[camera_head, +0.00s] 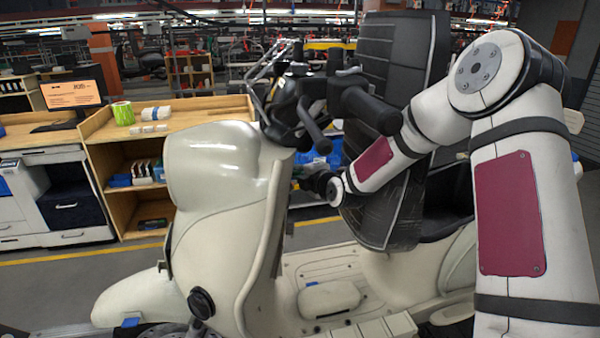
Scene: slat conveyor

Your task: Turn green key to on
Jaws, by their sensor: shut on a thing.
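A cream scooter (220,185) stands in front of me, with dark handlebars (310,115) at its top. My arm reaches in from the right. My gripper (308,178), small and dark, is just behind the front shield, below the handlebars. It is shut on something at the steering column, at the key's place. The fingertips and the green key are hidden or too small to make out, so the key's angle cannot be told.
A dark padded seat panel (395,60) stands upright behind my forearm. The scooter's floorboard (330,295) lies below the gripper. A wooden desk (195,112) with shelves, a green roll (123,113) and a monitor (72,95) stands behind at left.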

